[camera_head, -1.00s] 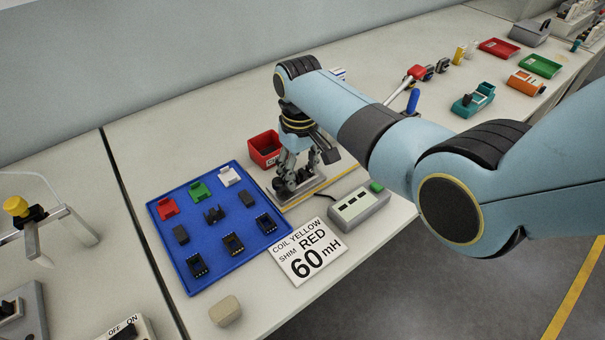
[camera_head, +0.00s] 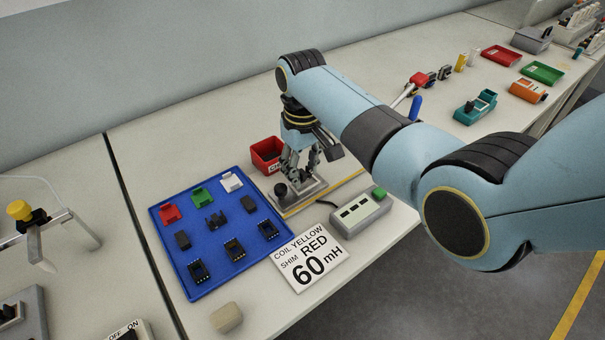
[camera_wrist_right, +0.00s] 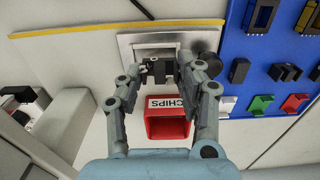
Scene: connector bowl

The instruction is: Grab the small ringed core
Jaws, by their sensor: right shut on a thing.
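My right gripper (camera_head: 299,180) is pointed down at the grey metal fixture (camera_head: 312,190) beside the blue tray. In the right wrist view my right gripper (camera_wrist_right: 159,72) is shut on a small dark piece (camera_wrist_right: 158,67), held between its fingertips over the fixture's light recessed plate. No ring on this piece can be made out, and the fingers hide part of it. In the head view the fingers hide the piece. My left gripper is not in view.
The blue tray (camera_head: 215,262) holds red, green and white shims, dark blocks and black bobbins. A red CHIPS bin (camera_head: 266,153) stands behind the fixture. A meter box (camera_head: 360,212) and a coil card (camera_head: 310,262) lie in front. A black knob (camera_head: 280,189) rises from the fixture.

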